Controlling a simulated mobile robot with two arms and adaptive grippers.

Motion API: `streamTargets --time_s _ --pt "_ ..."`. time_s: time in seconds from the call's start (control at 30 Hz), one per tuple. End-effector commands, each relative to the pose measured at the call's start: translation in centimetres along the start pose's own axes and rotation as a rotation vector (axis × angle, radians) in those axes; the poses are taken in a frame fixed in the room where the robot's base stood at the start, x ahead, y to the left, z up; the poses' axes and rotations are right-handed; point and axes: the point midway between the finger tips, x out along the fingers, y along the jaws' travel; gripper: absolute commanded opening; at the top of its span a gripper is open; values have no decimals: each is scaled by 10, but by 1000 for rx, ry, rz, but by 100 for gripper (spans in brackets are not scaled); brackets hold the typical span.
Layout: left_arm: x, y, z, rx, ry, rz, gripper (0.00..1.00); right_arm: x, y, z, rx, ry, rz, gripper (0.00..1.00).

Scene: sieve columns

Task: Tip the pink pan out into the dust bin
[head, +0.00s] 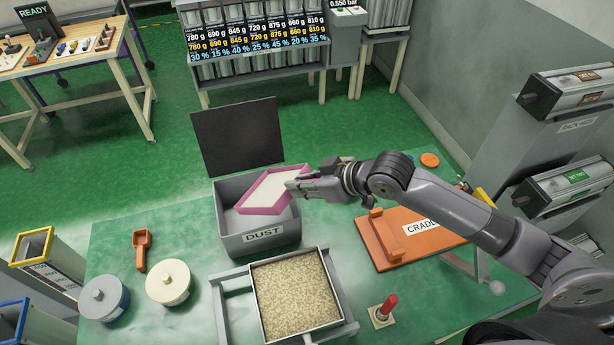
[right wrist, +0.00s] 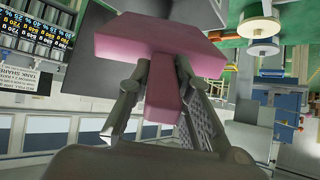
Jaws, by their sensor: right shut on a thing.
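The pink pan (head: 259,208) is over the open grey dust bin (head: 262,243) in the head view, tilted, with a pale surface inside it. My right gripper (head: 292,186) is shut on the pan's right side. In the right wrist view the gripper (right wrist: 160,100) has its fingers on either side of a pink handle, below the pan body (right wrist: 160,45). The bin is marked DUST, and a pale heap shows inside it at the left. I cannot tell whether anything is pouring. My left gripper is not in view.
The bin's dark lid (head: 238,137) stands upright behind it. A framed tray of grains (head: 345,305) is in front. An orange cradle (head: 387,258) lies at right, with a red-handled item (head: 383,312) before it. Two round lidded pots (head: 169,283) and an orange scoop (head: 142,250) are at left.

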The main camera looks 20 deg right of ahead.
Motion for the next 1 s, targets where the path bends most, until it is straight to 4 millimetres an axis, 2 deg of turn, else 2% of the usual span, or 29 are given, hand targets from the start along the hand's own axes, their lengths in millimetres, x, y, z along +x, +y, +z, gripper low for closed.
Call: streamTargets --time_s 0.03,0.43,0.5,0.8,1.0 --pt "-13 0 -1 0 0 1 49 -3 0 -9 0 -13 -1 0" --pt "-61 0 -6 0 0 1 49 4 -1 -36 -2 -160 2 0" --pt "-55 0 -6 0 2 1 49 11 -1 -41 -3 -197 3 0" --pt "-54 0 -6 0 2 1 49 19 -2 -73 -5 -388 7 0" --pt "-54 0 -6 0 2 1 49 23 -2 -83 -2 -467 8 0"
